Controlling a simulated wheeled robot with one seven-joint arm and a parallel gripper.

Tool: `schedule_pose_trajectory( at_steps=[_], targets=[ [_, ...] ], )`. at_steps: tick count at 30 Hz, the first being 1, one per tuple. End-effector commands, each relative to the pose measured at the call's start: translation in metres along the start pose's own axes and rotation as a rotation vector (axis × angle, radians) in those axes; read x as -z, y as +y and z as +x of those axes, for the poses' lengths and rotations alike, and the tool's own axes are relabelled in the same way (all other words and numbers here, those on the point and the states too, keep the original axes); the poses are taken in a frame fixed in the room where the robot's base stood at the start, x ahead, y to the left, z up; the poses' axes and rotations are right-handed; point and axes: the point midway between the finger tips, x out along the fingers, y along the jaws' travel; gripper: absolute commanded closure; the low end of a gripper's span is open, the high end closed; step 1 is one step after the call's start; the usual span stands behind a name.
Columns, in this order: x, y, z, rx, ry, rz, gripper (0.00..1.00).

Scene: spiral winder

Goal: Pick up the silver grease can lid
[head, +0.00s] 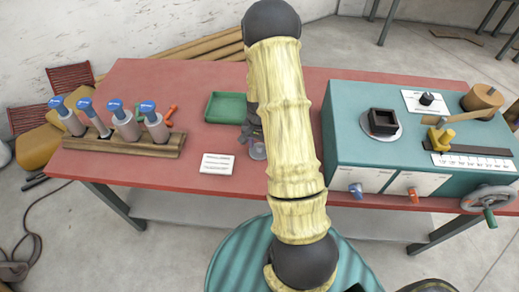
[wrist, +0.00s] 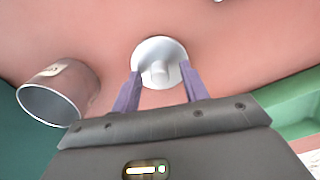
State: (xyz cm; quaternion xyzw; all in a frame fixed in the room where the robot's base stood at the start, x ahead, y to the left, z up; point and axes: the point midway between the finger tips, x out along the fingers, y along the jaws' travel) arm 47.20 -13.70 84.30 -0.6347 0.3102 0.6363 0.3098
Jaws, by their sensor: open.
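The silver grease can lid (wrist: 170,50) lies on the red table, a pale round disc with a short knob at its centre. In the head view a small part of what looks like the lid (head: 258,151) shows just left of my arm. My gripper (wrist: 160,69) is open and empty, with its two purple fingers on either side of the lid's near part in the wrist view. The height of the fingertips above the lid cannot be told. In the head view my gripper (head: 250,132) is mostly hidden behind my arm.
An open grey can (wrist: 62,92) lies or stands left of the lid in the wrist view. A green tray (head: 226,107) is on the other side. A white card (head: 218,163) lies nearby, the teal winder (head: 350,130) stands right, and a wooden bottle rack (head: 130,147) stands left.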

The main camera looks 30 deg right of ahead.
Motion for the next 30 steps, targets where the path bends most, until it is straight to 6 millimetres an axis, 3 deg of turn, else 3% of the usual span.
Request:
schedule_pose_trajectory(
  at_steps=[17,24,30],
  targets=[
    [0.0003,-0.0003,0.0023,0.001,0.002,0.000,0.55],
    [0.0003,-0.0003,0.0022,0.001,0.001,0.000,1.00],
    [0.0003,-0.0003,0.0021,0.001,0.002,0.000,1.00]
  ],
)
